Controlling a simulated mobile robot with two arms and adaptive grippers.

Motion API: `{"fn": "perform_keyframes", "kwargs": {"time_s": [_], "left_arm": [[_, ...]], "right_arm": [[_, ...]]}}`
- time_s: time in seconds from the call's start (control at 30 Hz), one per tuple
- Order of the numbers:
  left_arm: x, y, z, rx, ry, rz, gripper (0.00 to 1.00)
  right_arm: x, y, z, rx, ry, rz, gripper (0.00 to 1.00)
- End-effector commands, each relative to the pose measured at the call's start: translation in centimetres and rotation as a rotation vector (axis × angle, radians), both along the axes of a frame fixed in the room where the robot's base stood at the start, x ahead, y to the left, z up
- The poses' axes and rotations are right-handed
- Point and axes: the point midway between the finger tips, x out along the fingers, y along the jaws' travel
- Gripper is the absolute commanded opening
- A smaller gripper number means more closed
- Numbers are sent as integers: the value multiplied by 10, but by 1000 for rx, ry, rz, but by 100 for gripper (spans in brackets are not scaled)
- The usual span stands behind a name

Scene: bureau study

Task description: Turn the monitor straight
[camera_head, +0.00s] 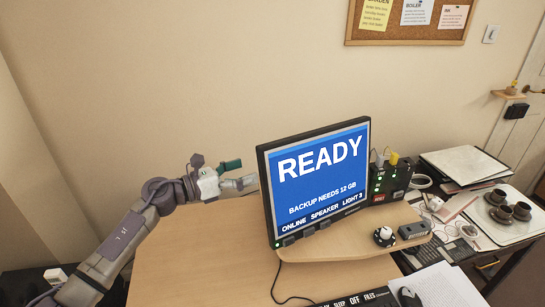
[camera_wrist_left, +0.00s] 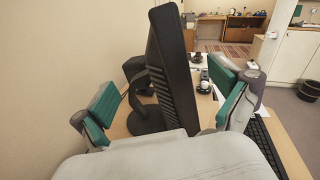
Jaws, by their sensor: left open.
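The monitor (camera_head: 320,178) has a dark frame and a lit blue screen reading "READY". It stands on a wooden riser and is seen at an angle, its left edge looking nearer than its right. My left gripper (camera_head: 236,174) is open beside the monitor's left edge, with a green finger pad showing. In the left wrist view, the monitor (camera_wrist_left: 172,70) is seen nearly edge-on between the spread green-padded fingers of my left gripper (camera_wrist_left: 165,103), apparently beyond the tips. Its stand shows behind. I cannot tell whether a finger touches it. My right gripper is not in view.
A black box with green lights (camera_head: 391,181) stands behind right. A keyboard (camera_head: 365,299) lies in front. A tray with dark cups (camera_head: 510,225) is at right. The desk's left part is clear.

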Motion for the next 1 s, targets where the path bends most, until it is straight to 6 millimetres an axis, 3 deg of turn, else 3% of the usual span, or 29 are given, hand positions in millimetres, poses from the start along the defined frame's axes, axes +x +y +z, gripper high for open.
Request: {"fn": "perform_keyframes", "kwargs": {"time_s": [0.2,0.37,0.8,1.0], "left_arm": [[26,-40,4,-5,2,0,98],[38,-57,2,-3,1,0,98],[44,-66,0,-1,0,1,98],[44,-66,0,-2,1,1,67]], "right_arm": [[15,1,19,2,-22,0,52],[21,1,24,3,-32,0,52],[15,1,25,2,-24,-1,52],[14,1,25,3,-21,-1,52]]}}
